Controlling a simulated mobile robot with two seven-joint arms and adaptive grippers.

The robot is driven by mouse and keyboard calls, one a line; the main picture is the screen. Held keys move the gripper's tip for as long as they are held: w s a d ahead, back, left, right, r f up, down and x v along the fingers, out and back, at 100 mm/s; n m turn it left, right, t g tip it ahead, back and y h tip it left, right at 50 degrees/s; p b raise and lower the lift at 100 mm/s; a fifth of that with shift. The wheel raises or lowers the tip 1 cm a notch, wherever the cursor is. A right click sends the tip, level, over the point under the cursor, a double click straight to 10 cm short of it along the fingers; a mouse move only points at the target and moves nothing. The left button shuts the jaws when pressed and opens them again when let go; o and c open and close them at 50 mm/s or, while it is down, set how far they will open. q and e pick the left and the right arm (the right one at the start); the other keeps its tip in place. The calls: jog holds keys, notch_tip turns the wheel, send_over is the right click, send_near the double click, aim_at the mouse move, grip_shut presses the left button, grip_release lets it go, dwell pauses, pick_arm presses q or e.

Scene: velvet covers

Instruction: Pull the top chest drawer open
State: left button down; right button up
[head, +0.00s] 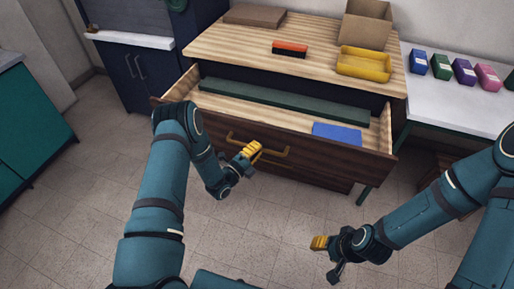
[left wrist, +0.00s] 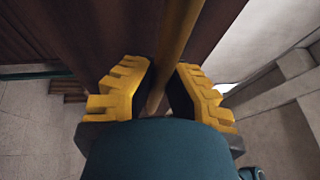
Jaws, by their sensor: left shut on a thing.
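The wooden chest's top drawer (head: 300,141) stands pulled out in the head view, its inside showing. Its brass bar handle (head: 275,152) runs across the dark front. My left gripper (head: 251,149) is at the left part of this handle, shut on it. In the left wrist view the handle (left wrist: 176,50) passes between the yellow fingertips of my left gripper (left wrist: 162,90). My right gripper (head: 326,257) hangs empty over the floor, to the right and in front of the drawer, with its fingers apart.
A long green block (head: 284,101) and a blue block (head: 337,133) lie in the drawer. On the chest top (head: 235,44) are a yellow tray (head: 363,64), a cardboard box (head: 366,24) and a red-black block (head: 290,49). A white table (head: 450,100) with small boxes adjoins at right. Tiled floor in front is clear.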

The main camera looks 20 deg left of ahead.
pick_arm(q)
jog(key=shift+s, duration=0.25)
jog(key=c, duration=0.9)
grip_release()
jog(key=shift+d, duration=0.1)
jog(key=shift+c, duration=0.2)
jog(key=v, duration=1.2)
